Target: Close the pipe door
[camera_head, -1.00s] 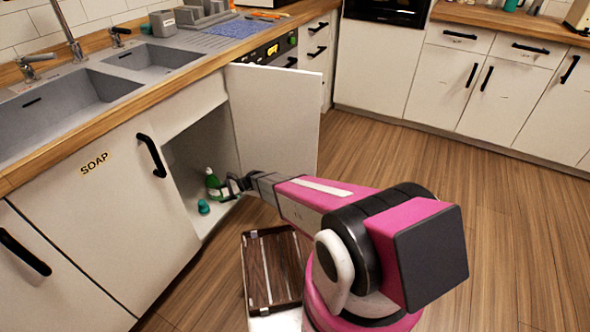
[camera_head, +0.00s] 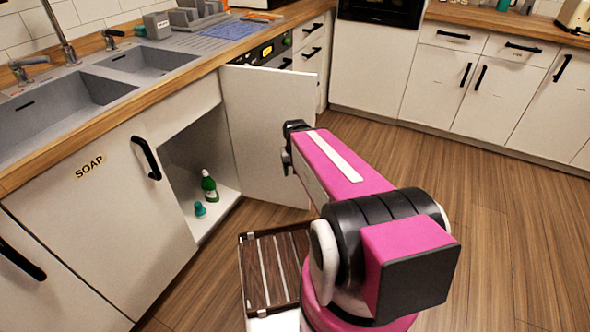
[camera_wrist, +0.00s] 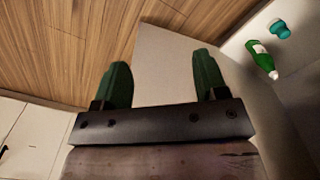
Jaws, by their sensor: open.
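The pipe door (camera_head: 262,130) is the white cabinet door under the counter, right of the sink. It stands wide open, showing the cabinet inside. In the wrist view my gripper (camera_wrist: 164,82) is open, with two dark green fingers apart and nothing held. A pale panel between and beyond the fingers (camera_wrist: 165,55) appears to be the door. I cannot tell whether the fingers touch it.
Inside the cabinet stand a green bottle (camera_head: 209,186) and a small teal item (camera_head: 200,209); the bottle also shows in the wrist view (camera_wrist: 262,58). A door labelled SOAP (camera_head: 92,205) is shut at left. Wooden floor (camera_head: 480,230) is free at right.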

